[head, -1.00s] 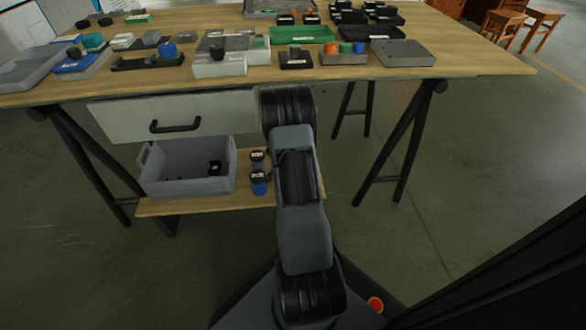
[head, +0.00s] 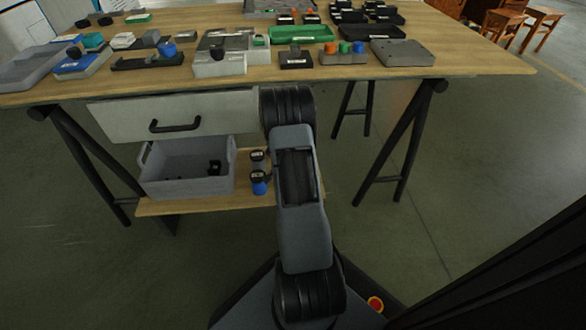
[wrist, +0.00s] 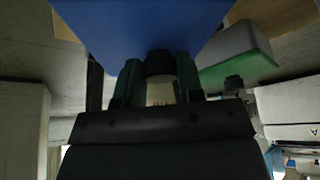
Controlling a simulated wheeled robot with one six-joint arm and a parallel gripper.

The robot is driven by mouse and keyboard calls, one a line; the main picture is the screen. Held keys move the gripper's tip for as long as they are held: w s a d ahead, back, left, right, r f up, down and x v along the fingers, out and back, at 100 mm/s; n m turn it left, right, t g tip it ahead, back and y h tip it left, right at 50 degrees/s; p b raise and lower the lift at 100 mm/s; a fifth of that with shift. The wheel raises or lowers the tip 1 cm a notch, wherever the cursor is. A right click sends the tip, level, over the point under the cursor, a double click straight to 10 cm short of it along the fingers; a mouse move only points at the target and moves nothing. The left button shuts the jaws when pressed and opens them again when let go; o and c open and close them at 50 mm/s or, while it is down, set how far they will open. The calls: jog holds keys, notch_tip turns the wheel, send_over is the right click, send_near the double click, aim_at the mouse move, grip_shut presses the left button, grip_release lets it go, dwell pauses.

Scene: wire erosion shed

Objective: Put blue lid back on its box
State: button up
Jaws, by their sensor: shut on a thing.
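In the wrist view my gripper (wrist: 160,82) is shut, its green fingers on either side of the dark knob (wrist: 160,62) of the blue lid (wrist: 140,25). The lid's flat blue face fills the top of that view. In the head view my arm hides the gripper, and I cannot make out the held lid. I cannot tell for sure which box belongs to it. A light grey box (head: 219,69) stands at the table's front edge, left of my arm. A pale box with a blue top (head: 78,68) stands further left.
A grey bin (head: 186,181) stands on the shelf below the drawer (head: 200,113). A grey block with a green edge (wrist: 235,50) is right of the lid.

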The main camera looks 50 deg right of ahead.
jog(key=o, duration=1.6)
jog(key=shift+r+p, duration=1.8)
jog(key=shift+r, duration=1.65)
jog(key=shift+c, duration=0.4)
grip_shut()
